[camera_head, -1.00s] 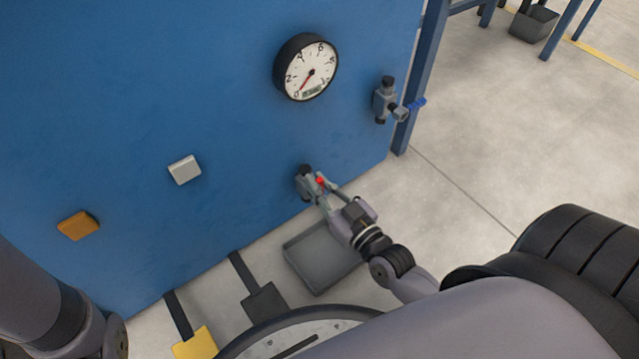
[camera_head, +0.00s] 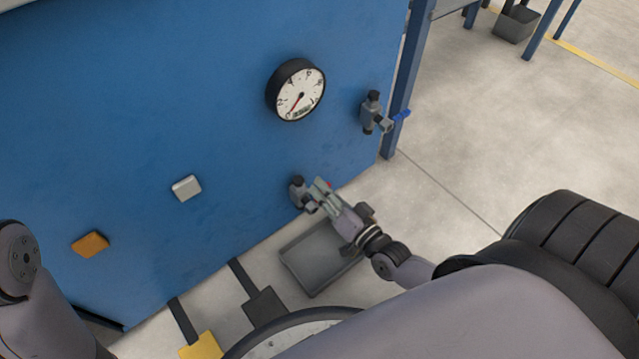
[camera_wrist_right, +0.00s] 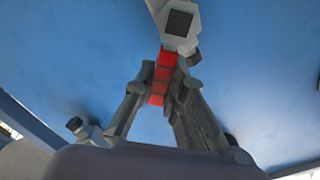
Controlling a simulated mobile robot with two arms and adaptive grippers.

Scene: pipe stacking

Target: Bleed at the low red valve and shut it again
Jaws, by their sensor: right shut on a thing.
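The low red valve has a grey body (camera_head: 298,190) on the lower part of the blue panel.
A grey tray (camera_head: 312,282) stands on the floor below the valve. A blue-handled valve (camera_head: 374,114) sits higher, at the panel's right edge. An orange block (camera_head: 90,244) and a white block (camera_head: 186,188) are on the panel. Yellow and dark pedals lie at the bottom.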

